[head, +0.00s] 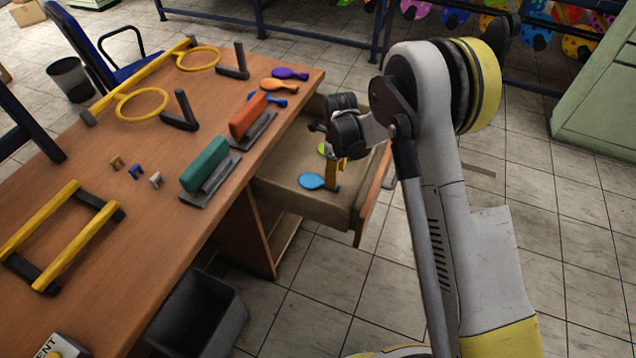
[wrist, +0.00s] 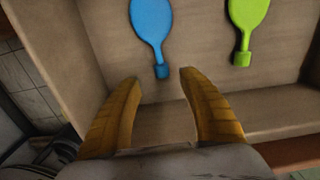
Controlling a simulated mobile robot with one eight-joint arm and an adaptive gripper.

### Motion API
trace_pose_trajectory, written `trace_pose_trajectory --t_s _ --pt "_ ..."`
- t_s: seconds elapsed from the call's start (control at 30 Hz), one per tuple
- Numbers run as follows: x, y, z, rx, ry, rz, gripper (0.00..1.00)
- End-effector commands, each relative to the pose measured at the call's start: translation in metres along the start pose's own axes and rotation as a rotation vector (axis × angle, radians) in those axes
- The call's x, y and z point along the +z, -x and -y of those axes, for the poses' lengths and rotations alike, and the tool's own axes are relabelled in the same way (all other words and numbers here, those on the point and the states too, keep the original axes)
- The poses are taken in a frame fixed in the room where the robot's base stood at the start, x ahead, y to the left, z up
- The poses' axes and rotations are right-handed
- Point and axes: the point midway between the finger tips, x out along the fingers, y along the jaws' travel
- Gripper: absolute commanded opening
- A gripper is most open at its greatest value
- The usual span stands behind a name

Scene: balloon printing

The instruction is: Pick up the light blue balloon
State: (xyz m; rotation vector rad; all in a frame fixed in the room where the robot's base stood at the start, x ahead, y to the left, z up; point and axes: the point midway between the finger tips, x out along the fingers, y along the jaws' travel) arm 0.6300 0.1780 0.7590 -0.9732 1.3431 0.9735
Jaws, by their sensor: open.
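The light blue balloon (head: 312,181) lies flat in the open drawer of the desk. In the wrist view the light blue balloon (wrist: 152,25) is at the top centre, with its neck pointing toward my gripper. My gripper (wrist: 158,75) is open and empty, its yellow fingers apart just short of the balloon's neck. In the head view my gripper (head: 333,178) reaches down into the drawer beside the balloon.
A green balloon (wrist: 245,25) lies to the right in the same drawer (head: 290,196). Purple (head: 290,74), orange (head: 279,86) and blue balloons lie on the desk (head: 60,190), near red and teal-handled tools. A dark bin (head: 198,315) stands below the desk.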

Motion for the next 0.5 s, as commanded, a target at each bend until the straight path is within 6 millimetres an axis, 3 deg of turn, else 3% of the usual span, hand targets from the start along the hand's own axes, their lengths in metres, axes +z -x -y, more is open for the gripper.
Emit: trace_pose_trajectory --t_s 0.5 --pt "0.003 -0.064 0.001 -0.001 0.001 0.001 0.49"
